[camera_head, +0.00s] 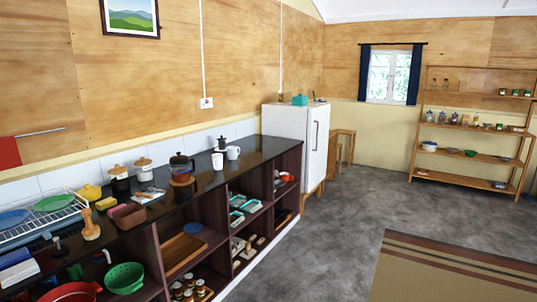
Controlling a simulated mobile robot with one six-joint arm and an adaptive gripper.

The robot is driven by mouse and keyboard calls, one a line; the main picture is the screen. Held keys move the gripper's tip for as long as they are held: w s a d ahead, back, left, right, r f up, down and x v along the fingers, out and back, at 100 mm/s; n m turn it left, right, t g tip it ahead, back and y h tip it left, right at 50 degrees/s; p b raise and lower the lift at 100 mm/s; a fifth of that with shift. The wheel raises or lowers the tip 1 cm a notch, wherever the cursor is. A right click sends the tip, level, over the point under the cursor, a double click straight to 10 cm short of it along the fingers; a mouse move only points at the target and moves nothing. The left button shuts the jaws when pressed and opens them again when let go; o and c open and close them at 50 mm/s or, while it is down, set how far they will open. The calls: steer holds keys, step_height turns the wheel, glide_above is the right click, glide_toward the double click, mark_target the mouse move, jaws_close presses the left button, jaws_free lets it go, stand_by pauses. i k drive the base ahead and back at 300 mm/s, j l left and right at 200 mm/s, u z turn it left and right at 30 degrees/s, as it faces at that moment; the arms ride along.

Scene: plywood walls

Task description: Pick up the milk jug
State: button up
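On the dark counter, a small white vessel with a handle (233,153) stands toward the far end; it looks like a jug or mug, and it is too small to tell if it is the milk jug. Close to its left stands a white cup-like vessel (217,161). Just behind them is a white and dark pot (221,144). My gripper is not in view.
The counter (213,181) also carries a glass coffee pot (181,166), lidded canisters (120,182) and a dish rack (40,218). A white fridge (312,145) stands beyond it. The grey floor (340,215) right of the counter is clear, with a striped rug (450,275).

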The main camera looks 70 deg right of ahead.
mark_target(232, 151)
steer(key=z, duration=2.1)
steer(key=i+z, duration=0.1)
steer(key=i, duration=0.55)
steer(key=i+z, duration=0.1)
steer(key=i, duration=0.55)
steer(key=i+j, duration=0.1)
steer(key=i, duration=0.55)
steer(key=i+j+z, duration=0.15)
steer(key=i, duration=0.5)
steer(key=i+j+z, duration=0.1)
steer(key=i, duration=0.6)
steer(key=i+j+z, duration=0.35)
steer(key=i, duration=0.15)
steer(key=i+j+z, duration=0.25)
steer(key=i+z, duration=0.15)
steer(key=i, duration=0.1)
